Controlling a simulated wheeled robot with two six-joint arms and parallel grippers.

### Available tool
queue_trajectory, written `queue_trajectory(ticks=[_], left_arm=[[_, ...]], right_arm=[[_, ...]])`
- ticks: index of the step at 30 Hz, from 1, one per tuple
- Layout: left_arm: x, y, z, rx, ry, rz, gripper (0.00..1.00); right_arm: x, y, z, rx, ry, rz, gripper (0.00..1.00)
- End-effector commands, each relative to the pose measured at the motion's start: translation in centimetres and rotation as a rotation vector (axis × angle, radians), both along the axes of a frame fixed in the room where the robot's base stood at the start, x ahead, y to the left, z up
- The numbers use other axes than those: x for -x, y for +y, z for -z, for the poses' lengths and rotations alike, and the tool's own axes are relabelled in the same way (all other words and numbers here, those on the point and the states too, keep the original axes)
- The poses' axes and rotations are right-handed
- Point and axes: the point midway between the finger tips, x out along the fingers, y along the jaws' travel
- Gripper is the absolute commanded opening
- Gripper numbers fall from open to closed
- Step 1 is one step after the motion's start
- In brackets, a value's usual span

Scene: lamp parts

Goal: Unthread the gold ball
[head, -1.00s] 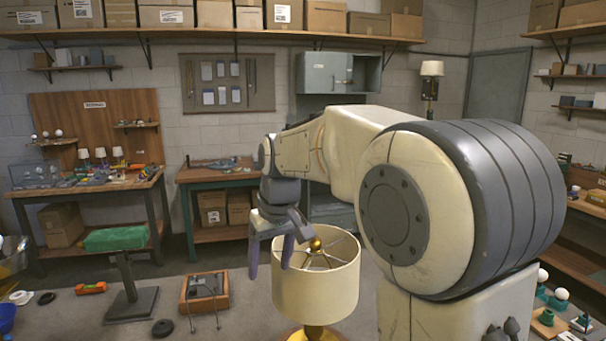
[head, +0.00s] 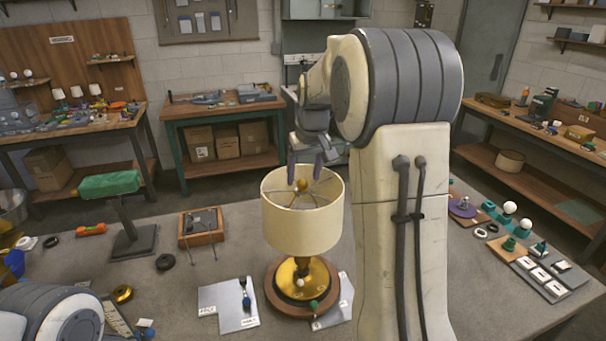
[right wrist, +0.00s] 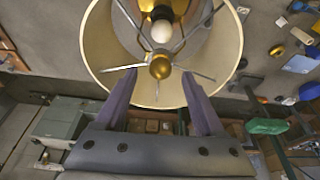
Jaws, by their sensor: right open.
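The gold ball (head: 302,185) sits at the middle of the wire spokes in the top opening of the cream lampshade (head: 300,226). The lamp stands upright on a gold base (head: 289,279) with a round wooden foot. My right gripper (head: 305,164) is open above the shade, pointing down, with its purple fingers reaching toward the ball. In the right wrist view, the gold ball (right wrist: 160,67) lies between the two spread fingertips (right wrist: 159,76), apart from both. A white bulb (right wrist: 161,31) shows beyond it inside the shade. My left gripper is out of view.
Grey plates (head: 225,306) lie beside the lamp foot. A stand with a green top (head: 108,184) and a wooden tray (head: 201,226) are to the left. Small parts and white balls (head: 509,207) sit at the right. Bare table lies between the tray and the lamp.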

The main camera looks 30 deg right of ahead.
Motion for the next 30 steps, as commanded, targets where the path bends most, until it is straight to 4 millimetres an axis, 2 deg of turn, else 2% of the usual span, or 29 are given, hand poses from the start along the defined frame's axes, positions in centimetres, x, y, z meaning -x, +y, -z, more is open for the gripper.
queue_trajectory(ticks=[6, 14, 15, 20, 21, 22, 23, 25, 30], left_arm=[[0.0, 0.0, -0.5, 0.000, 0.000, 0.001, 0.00], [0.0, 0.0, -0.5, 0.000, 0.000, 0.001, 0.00], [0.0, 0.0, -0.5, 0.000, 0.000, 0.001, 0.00], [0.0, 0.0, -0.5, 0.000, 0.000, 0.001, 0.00], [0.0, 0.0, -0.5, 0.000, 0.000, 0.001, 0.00], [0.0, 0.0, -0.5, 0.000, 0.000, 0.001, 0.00], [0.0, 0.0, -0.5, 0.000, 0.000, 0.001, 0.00], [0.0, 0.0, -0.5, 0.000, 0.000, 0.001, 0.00], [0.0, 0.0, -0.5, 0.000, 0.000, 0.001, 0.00]], right_arm=[[-0.5, -0.1, 1.6, 0.000, 0.001, 0.000, 0.71], [-0.5, -0.1, 1.8, 0.000, 0.000, 0.000, 0.71], [-0.5, -0.1, 1.8, 0.000, 0.000, 0.000, 0.67], [-0.5, -0.1, 1.7, 0.000, 0.000, 0.000, 0.06], [-0.5, -0.1, 1.7, 0.000, 0.000, 0.000, 0.00], [-0.5, -0.1, 1.7, 0.000, 0.000, 0.000, 0.00], [-0.5, -0.1, 1.7, 0.000, 0.000, 0.000, 0.29], [-0.5, -0.1, 1.7, 0.000, 0.000, 0.000, 0.02], [-0.5, -0.1, 1.7, 0.000, -0.001, -0.007, 0.00]])
